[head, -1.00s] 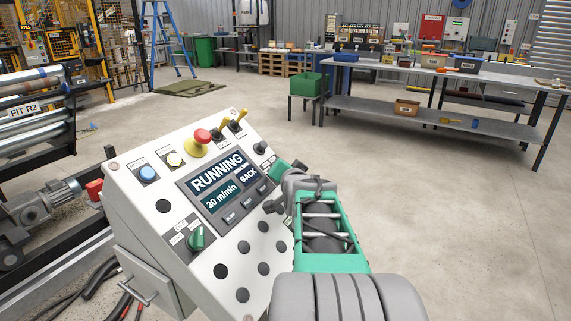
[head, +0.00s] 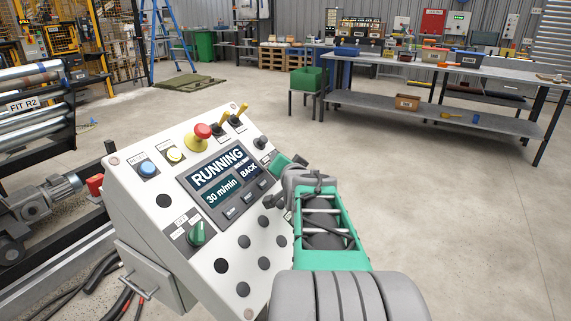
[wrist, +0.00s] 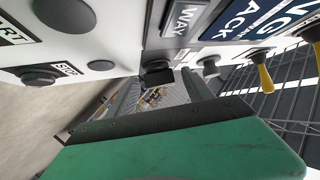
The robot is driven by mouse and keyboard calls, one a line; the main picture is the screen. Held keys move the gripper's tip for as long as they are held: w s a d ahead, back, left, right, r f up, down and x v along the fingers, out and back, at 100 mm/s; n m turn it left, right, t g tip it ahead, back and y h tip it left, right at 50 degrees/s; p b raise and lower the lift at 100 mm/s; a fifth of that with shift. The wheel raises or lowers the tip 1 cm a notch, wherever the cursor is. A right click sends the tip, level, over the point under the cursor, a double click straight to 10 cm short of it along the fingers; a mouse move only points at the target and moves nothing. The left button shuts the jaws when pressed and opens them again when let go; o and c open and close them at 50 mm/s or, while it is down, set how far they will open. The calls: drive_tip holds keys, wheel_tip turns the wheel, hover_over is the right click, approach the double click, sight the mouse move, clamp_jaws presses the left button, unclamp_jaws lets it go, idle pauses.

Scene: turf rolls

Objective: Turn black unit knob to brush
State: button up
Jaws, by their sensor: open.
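The sloped white control panel (head: 150,210) stands in front of me. Its display reads RUNNING, 30 m/min and BACK. A small black knob (head: 260,143) sits near the panel's upper right edge, right of the display; its label is too small to read. A green knob (head: 197,232) sits lower left. The wrist view shows the panel close up, with a dark block (wrist: 157,75) I cannot identify.
Roller machinery (head: 40,200) stands left. A workbench (head: 450,68) is far off right; the floor between is clear.

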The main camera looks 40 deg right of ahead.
drive_tip(key=v, duration=0.7)
drive_tip(key=shift+s+p, duration=0.2)
drive_tip(key=shift+p, duration=0.15)
drive_tip(key=shift+a+r, duration=0.1)
drive_tip(key=shift+a, duration=0.05)
